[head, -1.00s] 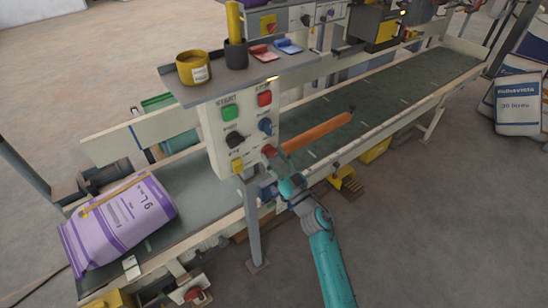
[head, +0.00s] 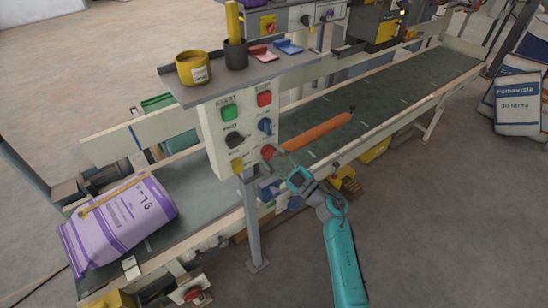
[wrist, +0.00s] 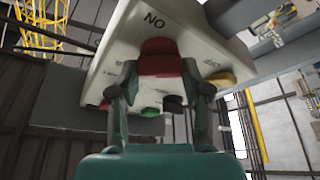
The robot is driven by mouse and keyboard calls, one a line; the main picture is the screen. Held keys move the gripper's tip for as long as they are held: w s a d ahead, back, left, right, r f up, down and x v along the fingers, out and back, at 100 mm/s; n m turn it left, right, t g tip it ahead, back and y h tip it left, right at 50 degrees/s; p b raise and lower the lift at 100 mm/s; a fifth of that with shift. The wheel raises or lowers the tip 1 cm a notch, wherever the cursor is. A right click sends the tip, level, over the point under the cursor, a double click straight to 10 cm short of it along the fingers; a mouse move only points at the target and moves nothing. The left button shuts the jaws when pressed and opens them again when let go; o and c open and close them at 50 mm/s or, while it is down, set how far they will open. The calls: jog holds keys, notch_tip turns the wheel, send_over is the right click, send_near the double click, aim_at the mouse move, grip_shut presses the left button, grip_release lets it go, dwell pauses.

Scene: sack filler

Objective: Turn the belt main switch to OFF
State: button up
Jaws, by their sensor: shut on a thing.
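The white switch panel (head: 249,112) stands over the belt (head: 205,199). The belt main switch is a red knob (head: 268,151) low on its right side; it also shows in the wrist view (wrist: 159,55), where the panel is upside down. The ON mark is beside the knob, and a second, unclear mark is to its right. My gripper (head: 291,178) is in front of the panel's lower right. In the wrist view my fingers (wrist: 161,70) lie on either side of the knob, shut on it. The knob's exact angle is hard to read.
A green button (head: 229,112), a red button (head: 264,98), a black knob (head: 235,139) and a blue knob (head: 265,125) are close by. An orange bar (head: 318,131) lies right of the panel. A purple sack (head: 120,222) lies on the belt.

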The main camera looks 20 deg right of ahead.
jog(key=n+g, duration=0.1)
jog(key=n, duration=0.2)
jog(key=n+g+y, duration=0.1)
jog(key=n+g, duration=0.1)
jog(key=n, duration=0.1)
jog(key=shift+n, duration=0.4)
jog(key=n+g, duration=0.1)
jog(key=n, duration=0.3)
jog(key=shift+r+n+g+h, duration=0.1)
jog(key=shift+n+g+h, duration=0.2)
jog(key=shift+n+g, duration=0.1)
jog(key=o, duration=1.2)
jog(key=shift+c, duration=0.2)
jog(key=v, duration=1.2)
